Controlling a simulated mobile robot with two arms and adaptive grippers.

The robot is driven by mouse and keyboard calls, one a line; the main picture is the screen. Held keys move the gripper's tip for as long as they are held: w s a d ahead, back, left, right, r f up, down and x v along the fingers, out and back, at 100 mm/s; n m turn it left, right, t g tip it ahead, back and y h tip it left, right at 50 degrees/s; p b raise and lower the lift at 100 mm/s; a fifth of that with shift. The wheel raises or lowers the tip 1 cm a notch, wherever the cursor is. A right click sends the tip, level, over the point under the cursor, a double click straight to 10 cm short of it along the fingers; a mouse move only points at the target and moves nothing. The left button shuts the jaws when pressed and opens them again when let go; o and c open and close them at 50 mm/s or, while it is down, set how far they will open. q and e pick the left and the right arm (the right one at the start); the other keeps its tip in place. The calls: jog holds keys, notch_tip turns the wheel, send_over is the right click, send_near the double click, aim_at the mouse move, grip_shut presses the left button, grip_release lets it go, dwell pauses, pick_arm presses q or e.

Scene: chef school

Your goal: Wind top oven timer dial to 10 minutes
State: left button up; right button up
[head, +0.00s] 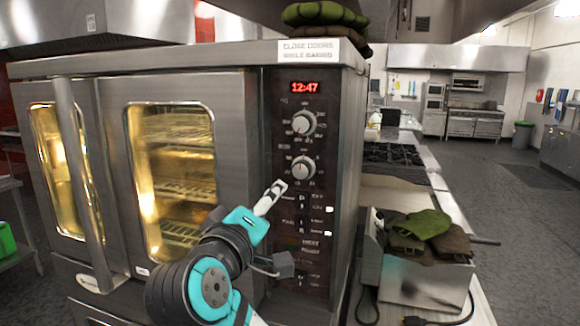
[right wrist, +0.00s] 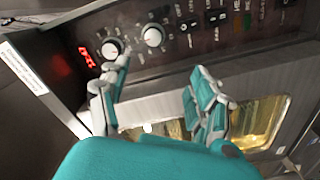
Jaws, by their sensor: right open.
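The oven control panel (head: 312,215) has a red display reading 12:47 above two round silver dials, an upper dial (head: 304,123) and a lower dial (head: 303,168). Their fine markings are too small to read. My right gripper (head: 274,192) is in front of the panel, just below and left of the lower dial in the head view. In the right wrist view, the gripper (right wrist: 161,70) is open and empty. One fingertip overlaps the edge of the upper dial (right wrist: 112,48); the lower dial (right wrist: 153,36) appears between and beyond the fingertips. Contact cannot be told. My left gripper is out of view.
The glass oven door (head: 172,180) is shut, left of the panel. Small switches line the panel below the dials. Green and dark cloths (head: 425,232) lie on a metal box (head: 425,283) at right. More folded cloths (head: 325,14) sit on the oven top.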

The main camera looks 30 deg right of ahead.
jog(key=r, duration=0.1)
jog(key=p, duration=0.7)
send_near(299, 171)
jog(key=x, duration=0.9)
jog(key=shift+r, duration=0.15)
jog(key=shift+w+d, duration=0.3)
jog(key=shift+d, duration=0.05)
